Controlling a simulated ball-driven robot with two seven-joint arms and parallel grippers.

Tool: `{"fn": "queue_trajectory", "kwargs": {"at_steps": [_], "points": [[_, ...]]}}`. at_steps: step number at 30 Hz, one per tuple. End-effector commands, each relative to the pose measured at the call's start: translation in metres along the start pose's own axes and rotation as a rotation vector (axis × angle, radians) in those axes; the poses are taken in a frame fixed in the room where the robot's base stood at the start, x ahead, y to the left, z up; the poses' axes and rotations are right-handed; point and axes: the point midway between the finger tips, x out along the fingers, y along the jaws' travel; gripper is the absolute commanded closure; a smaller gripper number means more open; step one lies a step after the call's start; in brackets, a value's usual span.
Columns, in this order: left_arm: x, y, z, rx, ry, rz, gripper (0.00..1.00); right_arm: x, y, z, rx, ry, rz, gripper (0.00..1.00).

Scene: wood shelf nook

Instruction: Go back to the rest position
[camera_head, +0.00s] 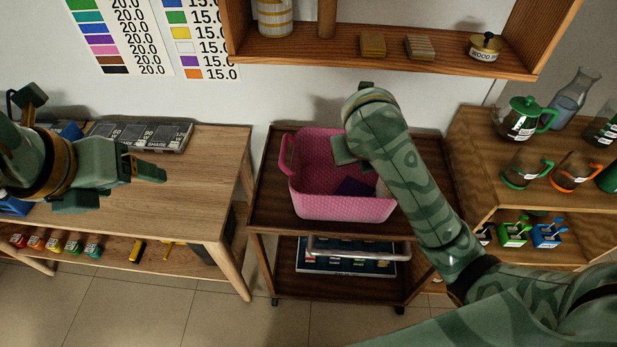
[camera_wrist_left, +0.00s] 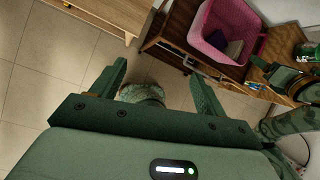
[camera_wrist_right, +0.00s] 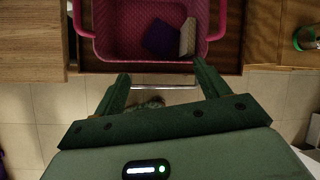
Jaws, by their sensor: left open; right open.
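My left gripper (camera_head: 152,172) is at the left of the head view, in front of the wooden table and above it in the picture. In the left wrist view its two fingers (camera_wrist_left: 158,80) are apart with nothing between them. My right arm reaches up the middle right of the head view, its gripper mostly hidden by the forearm near the pink basket. In the right wrist view the right fingers (camera_wrist_right: 163,84) are apart and empty, with the basket (camera_wrist_right: 100,45) beyond them. The pink basket (camera_head: 340,207) holds a dark purple item (camera_wrist_right: 162,38) and a pale item (camera_wrist_right: 187,37).
The basket stands on a dark wooden cart (camera_head: 262,207) with a tray (camera_head: 345,262) below. A wooden table (camera_head: 200,190) is at left, a shelf (camera_head: 400,62) above, and a rack (camera_head: 465,165) with glass pots (camera_head: 518,120) at right. Tiled floor (camera_head: 165,310) lies open in front.

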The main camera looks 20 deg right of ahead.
Motion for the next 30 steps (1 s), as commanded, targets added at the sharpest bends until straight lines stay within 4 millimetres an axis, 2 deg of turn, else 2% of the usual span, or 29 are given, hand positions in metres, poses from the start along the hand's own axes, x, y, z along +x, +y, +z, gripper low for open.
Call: {"fn": "queue_trajectory", "kwargs": {"at_steps": [13,17,20,22,25,28,30], "points": [[0.001,-0.001,0.000,-0.002,-0.001,-0.003,0.26,0.000,0.000,-0.001,0.007,0.001,0.000,0.26],[0.012,-0.016,-0.004,-0.050,-0.017,-0.047,0.26,0.006,0.001,-0.014,0.123,0.010,0.011,0.26],[0.029,-0.042,-0.010,-0.169,-0.052,-0.137,0.26,0.014,0.002,-0.036,0.351,0.023,0.024,0.26],[0.041,-0.062,-0.013,-0.313,-0.082,-0.224,0.26,0.020,0.001,-0.056,0.565,0.030,0.031,0.26],[0.053,-0.081,-0.015,-0.589,-0.124,-0.340,0.26,0.028,-0.003,-0.083,0.891,0.029,0.034,0.26],[0.065,-0.079,-0.017,-0.918,-0.163,-0.418,0.26,0.032,-0.011,-0.108,1.208,0.012,0.032,0.26],[0.075,-0.062,-0.022,-1.171,-0.201,-0.436,0.26,0.033,-0.019,-0.125,1.422,-0.009,0.030,0.26]]}}
